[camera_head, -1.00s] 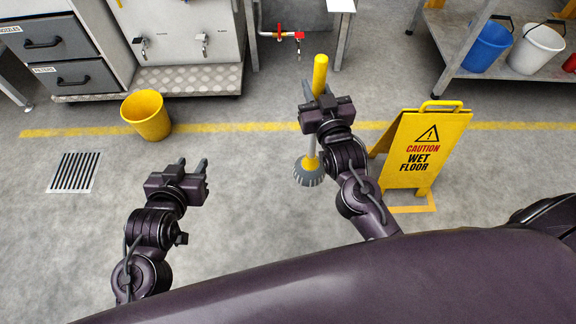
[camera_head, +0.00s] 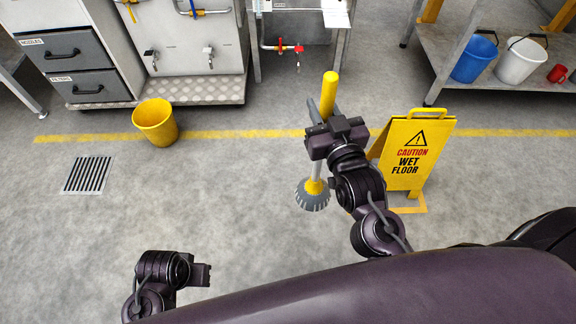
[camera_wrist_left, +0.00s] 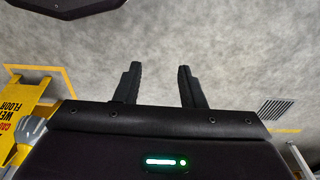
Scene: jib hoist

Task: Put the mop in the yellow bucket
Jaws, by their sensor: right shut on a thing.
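The mop has a yellow grip (camera_head: 329,95) at the top and a grey head (camera_head: 313,197) at the bottom. It is close to upright; I cannot tell whether its head touches the floor. My right gripper (camera_head: 321,112) is shut on the mop's handle below the yellow grip. The yellow bucket (camera_head: 155,122) stands upright on the floor to the left, apart from the mop, and no contents show. My left gripper is low by my body in the head view (camera_head: 200,275). In the left wrist view (camera_wrist_left: 158,82) its fingers are apart with nothing between them.
A yellow wet floor sign (camera_head: 415,155) stands just right of the mop. A floor drain (camera_head: 87,175) lies at left. A rack at right holds blue (camera_head: 474,58) and white buckets (camera_head: 521,60). Floor between mop and bucket is clear.

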